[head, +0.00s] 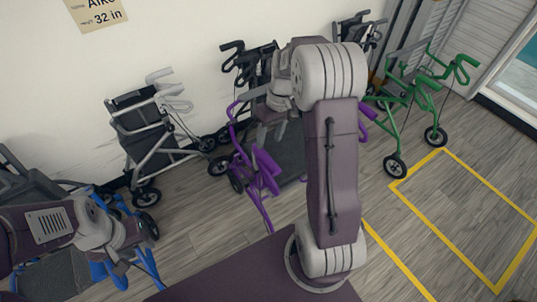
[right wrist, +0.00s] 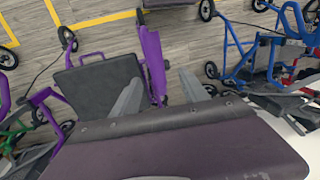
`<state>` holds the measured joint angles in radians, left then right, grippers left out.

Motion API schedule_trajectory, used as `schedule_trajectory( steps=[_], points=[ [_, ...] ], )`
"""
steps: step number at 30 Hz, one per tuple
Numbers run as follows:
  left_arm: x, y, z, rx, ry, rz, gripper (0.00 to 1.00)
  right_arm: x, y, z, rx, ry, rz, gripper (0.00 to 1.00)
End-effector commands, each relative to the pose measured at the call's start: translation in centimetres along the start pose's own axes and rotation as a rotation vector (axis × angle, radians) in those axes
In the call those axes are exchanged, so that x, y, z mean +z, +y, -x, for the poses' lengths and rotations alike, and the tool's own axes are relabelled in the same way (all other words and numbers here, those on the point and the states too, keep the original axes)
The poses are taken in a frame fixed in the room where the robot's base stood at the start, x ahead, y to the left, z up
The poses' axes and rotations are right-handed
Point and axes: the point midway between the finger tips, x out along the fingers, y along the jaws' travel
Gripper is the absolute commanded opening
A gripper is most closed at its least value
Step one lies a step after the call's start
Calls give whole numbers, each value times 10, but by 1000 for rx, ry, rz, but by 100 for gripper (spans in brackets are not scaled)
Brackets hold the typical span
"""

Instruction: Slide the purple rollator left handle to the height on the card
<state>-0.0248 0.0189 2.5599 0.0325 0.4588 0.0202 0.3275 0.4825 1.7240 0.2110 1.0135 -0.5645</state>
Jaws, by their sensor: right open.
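The purple rollator (head: 262,172) stands in the middle of the head view, partly hidden behind my right arm. In the right wrist view its purple frame (right wrist: 153,58) and dark seat (right wrist: 95,85) show from above. My right gripper (right wrist: 160,92) is open, its grey fingers apart with part of the purple frame showing between them; I cannot tell if they touch it. In the head view it is over the rollator (head: 265,130). The card (head: 97,13) on the wall reads "32 in", its top cut off. My left gripper (head: 120,255) is low at left, before the blue rollator; its jaws are unclear.
A grey rollator (head: 150,135) stands left by the wall, a black one (head: 245,65) behind the purple one. A green rollator (head: 410,95) stands to the right. The blue rollator (head: 148,270) is at lower left. Yellow floor lines (head: 465,165) mark clear floor at right.

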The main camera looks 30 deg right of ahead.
Motion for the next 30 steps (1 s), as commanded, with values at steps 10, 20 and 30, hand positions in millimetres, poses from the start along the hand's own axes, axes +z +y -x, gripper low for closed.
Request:
schedule_trajectory(
  steps=[10,20,30],
  points=[
    [0,0,0,0,0,0,36,8,9,-24,-8,-14,-34,52],
    [0,0,-2,0,0,0,36,9,9,-85,-7,-13,-34,52],
    [0,0,-2,0,0,0,36,8,9,-94,-5,-10,-34,52]
  ],
)
